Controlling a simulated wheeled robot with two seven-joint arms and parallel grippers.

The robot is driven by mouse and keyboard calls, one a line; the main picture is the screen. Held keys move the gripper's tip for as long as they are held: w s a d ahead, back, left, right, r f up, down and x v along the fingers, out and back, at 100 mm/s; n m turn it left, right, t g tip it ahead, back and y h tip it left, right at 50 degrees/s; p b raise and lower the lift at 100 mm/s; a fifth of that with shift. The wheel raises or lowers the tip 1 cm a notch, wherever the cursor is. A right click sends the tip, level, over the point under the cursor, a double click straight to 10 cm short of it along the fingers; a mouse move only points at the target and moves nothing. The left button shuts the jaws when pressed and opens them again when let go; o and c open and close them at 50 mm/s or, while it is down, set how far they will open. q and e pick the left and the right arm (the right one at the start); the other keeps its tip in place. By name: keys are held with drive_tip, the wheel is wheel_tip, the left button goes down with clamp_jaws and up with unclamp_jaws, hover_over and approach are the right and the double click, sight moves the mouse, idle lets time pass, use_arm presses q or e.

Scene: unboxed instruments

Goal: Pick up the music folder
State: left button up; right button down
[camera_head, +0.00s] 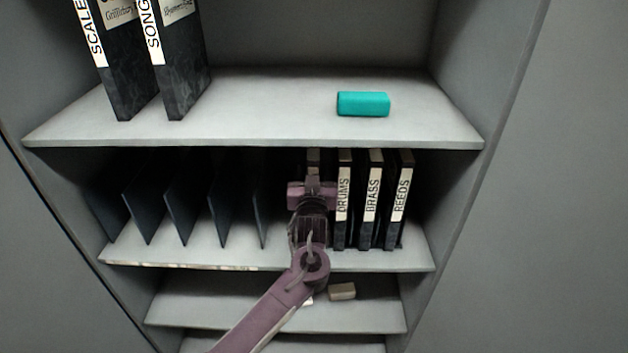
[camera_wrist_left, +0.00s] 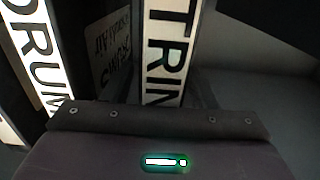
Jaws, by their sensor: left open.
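A dark music folder with a white spine label reading "TRIN" stands upright straight ahead in the left wrist view (camera_wrist_left: 163,55). In the head view only its top (camera_head: 313,156) shows above my left gripper (camera_head: 312,188), which hides the rest. My left gripper is open in front of this spine, at the middle shelf. Its fingertips cannot be made out, so I cannot tell whether they touch the folder. The purple gripper body with a green light fills the bottom of the wrist view. My right gripper is not in view.
Folders marked DRUMS (camera_head: 342,200), BRASS (camera_head: 371,200) and REEDS (camera_head: 400,200) stand close on the right. Thin dark dividers (camera_head: 182,210) stand on the left with empty slots between. The upper shelf (camera_head: 260,110) holds two folders and a teal block (camera_head: 363,104). A beige block (camera_head: 342,291) lies below.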

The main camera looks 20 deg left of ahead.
use_arm(q)
drive_tip(key=shift+c, duration=0.2)
clamp_jaws()
drive_tip(key=shift+r, duration=0.2)
